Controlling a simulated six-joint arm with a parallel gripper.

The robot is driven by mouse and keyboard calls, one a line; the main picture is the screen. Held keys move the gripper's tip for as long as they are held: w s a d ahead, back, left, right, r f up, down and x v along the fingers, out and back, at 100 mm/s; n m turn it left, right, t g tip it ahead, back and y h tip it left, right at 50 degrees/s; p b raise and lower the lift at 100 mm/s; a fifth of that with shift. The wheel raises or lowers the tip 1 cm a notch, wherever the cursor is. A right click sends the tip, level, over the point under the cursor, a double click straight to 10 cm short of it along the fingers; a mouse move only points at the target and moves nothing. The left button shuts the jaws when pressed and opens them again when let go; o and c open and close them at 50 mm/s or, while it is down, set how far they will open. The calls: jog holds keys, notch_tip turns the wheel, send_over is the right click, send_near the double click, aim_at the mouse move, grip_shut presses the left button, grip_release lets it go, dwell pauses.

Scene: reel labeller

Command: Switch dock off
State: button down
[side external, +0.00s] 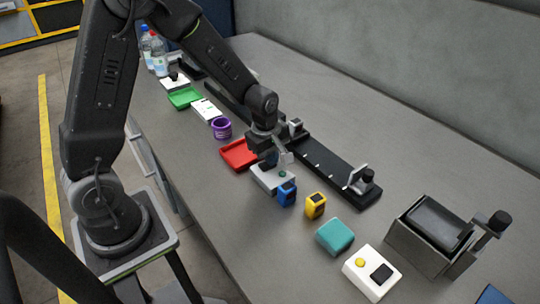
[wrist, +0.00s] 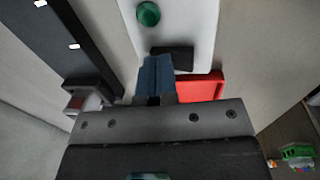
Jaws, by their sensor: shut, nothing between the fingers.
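A white panel (side external: 270,180) lies under my gripper in the side view. In the wrist view the same panel (wrist: 190,20) carries a round green button (wrist: 148,13) and a black rectangular part (wrist: 180,57). My gripper (side external: 283,170) is shut and empty, pointing down over the panel. In the wrist view its fingertips (wrist: 156,60) overlap the left part of the black piece; I cannot tell whether they touch it. A second white box (side external: 358,283) with a yellow button and a black square part stands at the front right. No label shows which one is the dock.
A red tray (side external: 238,155) lies beside the panel, and a long black rail (side external: 325,165) runs behind it. A blue block (side external: 287,195), a yellow block (side external: 316,206) and a teal box (side external: 335,236) stand to the right.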

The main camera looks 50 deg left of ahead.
aim_at(264, 165)
jog(key=shift+s+f, duration=0.15)
jog(key=shift+s, duration=0.05)
jog(key=shift+s+r, duration=0.2)
jog(key=shift+s, duration=0.45)
jog(key=shift+r, duration=0.1)
notch_tip(264, 165, up, 14)
jog(key=s, duration=0.1)
jog(key=shift+s, duration=0.35)
jog(key=shift+w+a, duration=0.1)
jog(key=shift+w, duration=0.65)
jog(key=f, duration=0.4)
jog(key=w+f, duration=0.1)
jog(key=f, duration=0.9)
jog(key=shift+w+f, duration=0.1)
jog(key=shift+w, duration=0.3)
